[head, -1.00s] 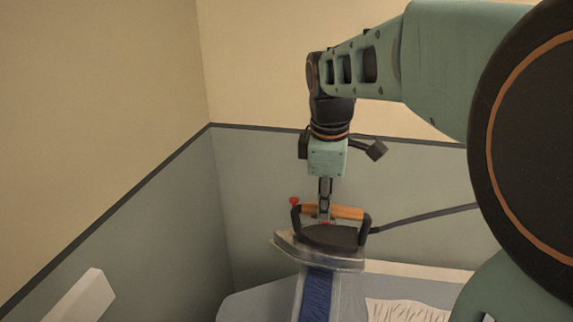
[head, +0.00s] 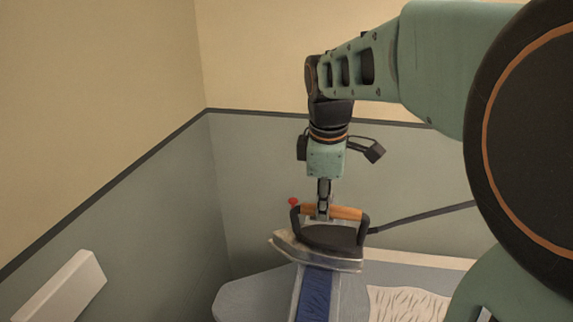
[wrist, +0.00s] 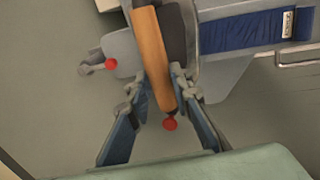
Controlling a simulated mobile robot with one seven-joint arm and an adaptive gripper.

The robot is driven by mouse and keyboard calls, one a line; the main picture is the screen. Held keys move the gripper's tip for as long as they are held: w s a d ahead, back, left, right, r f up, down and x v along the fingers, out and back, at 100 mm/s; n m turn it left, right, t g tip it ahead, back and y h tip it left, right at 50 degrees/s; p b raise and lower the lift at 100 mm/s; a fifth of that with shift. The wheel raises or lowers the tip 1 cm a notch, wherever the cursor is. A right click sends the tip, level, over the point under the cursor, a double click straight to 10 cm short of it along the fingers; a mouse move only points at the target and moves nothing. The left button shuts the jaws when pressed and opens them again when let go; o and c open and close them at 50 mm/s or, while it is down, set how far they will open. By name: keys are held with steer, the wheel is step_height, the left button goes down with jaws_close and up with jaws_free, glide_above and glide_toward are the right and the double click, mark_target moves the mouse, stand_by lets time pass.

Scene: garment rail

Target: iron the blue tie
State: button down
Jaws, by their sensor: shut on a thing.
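My gripper (head: 323,214) is shut on the orange handle (head: 345,213) of the iron (head: 330,247). The iron has a dark body and a metal soleplate, and stands over the far visible end of the blue tie (head: 315,294). The tie runs lengthwise along a narrow grey support. I cannot tell whether the soleplate touches the tie, and the iron hides part of it. In the wrist view, the handle (wrist: 150,55) lies between my gripper's fingers (wrist: 160,103). The tie (wrist: 240,33) extends right there, with a white label near its right end.
A pale ironing board (head: 250,297) lies beneath. A wrinkled white cloth (head: 405,305) lies to the right of the tie. A dark bar or cord (head: 425,217) runs right from the iron. Grey walls close in behind and left, with a white block (head: 62,288) at lower left.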

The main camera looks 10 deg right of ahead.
steer(key=shift+f+b, duration=0.4)
steer(key=shift+f, duration=0.1)
stand_by(0.6)
steer(key=shift+s+a+f, duration=0.1)
steer(key=shift+s+a, duration=0.05)
steer(key=shift+s, duration=0.25)
steer(key=shift+s+a+b, duration=0.8)
steer(key=shift+s+a, duration=1.4)
steer(key=shift+s, duration=4.8)
steer(key=shift+w+d+r+p, duration=0.15)
steer(key=shift+w+d+p, duration=0.4)
steer(key=shift+w, duration=1.55)
steer(key=shift+w+d+r+p, duration=0.15)
steer(key=shift+w+d+p, duration=0.4)
steer(key=shift+w, duration=1.5)
steer(key=shift+w+d+r+p, duration=0.2)
steer(key=shift+w+d, duration=0.6)
steer(key=shift+w, duration=1.3)
steer(key=shift+w+d+f+p, duration=0.15)
steer(key=shift+w+d+p, duration=0.1)
steer(key=shift+w, duration=0.35)
steer(key=shift+w+d+f+p, duration=0.15)
steer(key=shift+w+d, duration=0.05)
steer(key=shift+w, duration=0.4)
